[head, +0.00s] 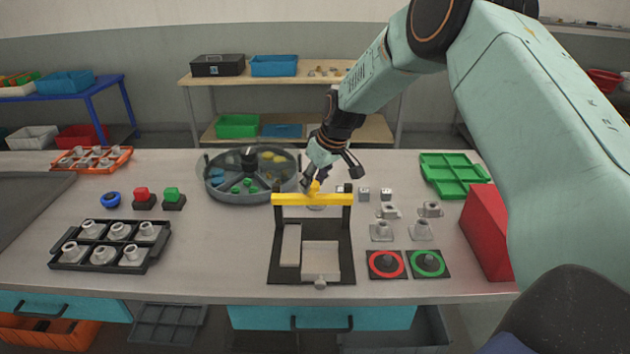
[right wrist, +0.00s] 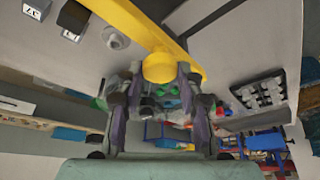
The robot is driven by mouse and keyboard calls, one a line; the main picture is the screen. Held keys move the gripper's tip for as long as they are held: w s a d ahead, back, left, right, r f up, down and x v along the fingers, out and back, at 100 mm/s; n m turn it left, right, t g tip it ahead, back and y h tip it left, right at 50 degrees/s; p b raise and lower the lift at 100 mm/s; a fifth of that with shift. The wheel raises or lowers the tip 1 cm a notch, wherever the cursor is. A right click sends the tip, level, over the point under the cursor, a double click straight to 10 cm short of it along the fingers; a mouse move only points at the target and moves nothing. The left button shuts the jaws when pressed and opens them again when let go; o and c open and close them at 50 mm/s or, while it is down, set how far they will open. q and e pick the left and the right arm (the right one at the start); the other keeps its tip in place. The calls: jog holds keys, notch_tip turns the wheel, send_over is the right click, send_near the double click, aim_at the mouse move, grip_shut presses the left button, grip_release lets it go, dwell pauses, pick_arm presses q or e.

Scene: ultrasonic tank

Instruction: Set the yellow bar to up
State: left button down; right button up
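The yellow bar (head: 325,200) runs level between the tops of two black posts at the back of a black base plate (head: 312,272). A yellow knob (head: 313,187) stands out from the bar. My right gripper (head: 315,184) is at the knob, behind and above the bar. In the right wrist view the yellow bar (right wrist: 190,57) crosses at a slant, and the round knob (right wrist: 158,69) lies between the two fingertips of my right gripper (right wrist: 159,75). Whether the fingers press on the knob cannot be made out. My left gripper is out of view.
Pale blocks (head: 320,258) sit on the base plate. Red (head: 386,264) and green (head: 428,263) ringed pads and several small metal parts are to the right. A round divided tank (head: 250,198) is left of the gripper. A black tray (head: 157,262) of parts is at left front.

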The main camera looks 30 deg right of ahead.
jog(key=o, duration=0.5)
jog(key=shift+w+r, duration=0.15)
jog(key=shift+r, duration=0.1)
jog(key=shift+f, duration=0.1)
jog(key=v, duration=1.2)
jog(key=shift+f, duration=0.1)
